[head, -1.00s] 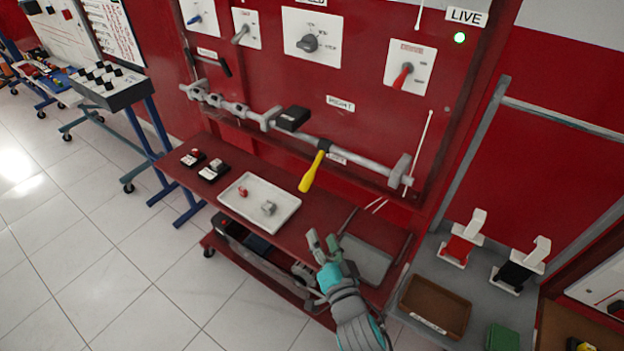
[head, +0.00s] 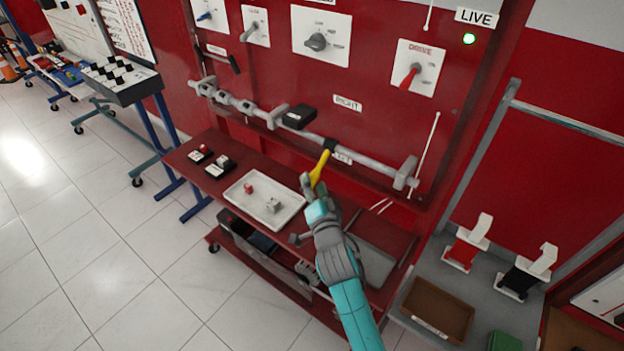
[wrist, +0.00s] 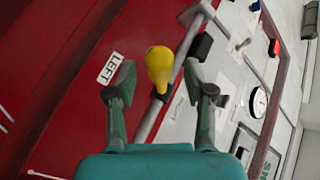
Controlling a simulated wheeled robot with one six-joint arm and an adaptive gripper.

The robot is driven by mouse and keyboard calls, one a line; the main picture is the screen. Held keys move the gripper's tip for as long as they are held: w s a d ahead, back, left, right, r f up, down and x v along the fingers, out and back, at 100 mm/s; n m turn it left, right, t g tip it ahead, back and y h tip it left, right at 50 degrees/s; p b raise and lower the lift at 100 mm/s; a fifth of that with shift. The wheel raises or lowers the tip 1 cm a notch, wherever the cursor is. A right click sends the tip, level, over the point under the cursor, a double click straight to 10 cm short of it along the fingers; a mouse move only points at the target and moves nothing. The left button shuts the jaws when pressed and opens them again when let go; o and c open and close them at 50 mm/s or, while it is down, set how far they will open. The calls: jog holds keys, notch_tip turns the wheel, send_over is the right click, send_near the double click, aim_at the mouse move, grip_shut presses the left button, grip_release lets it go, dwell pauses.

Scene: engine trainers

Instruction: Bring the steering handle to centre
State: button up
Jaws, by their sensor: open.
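The steering handle is a yellow lever (head: 320,168) on the grey horizontal rod (head: 365,170) across the red panel. In the wrist view the yellow grip (wrist: 159,66) points at the camera, between the two fingers. My gripper (head: 310,188) is at the lower end of the lever in the head view. In the wrist view my gripper (wrist: 163,92) is open, with a gap on each side of the grip. A "LEFT" label (wrist: 110,68) shows beside it.
A white tray (head: 236,205) with two small parts sits on the red shelf below the rod. Selector switches, including a red drive switch (head: 411,76), are above.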

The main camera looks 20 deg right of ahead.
jog(key=shift+w+d, duration=0.1)
jog(key=shift+w, duration=1.05)
grip_shut()
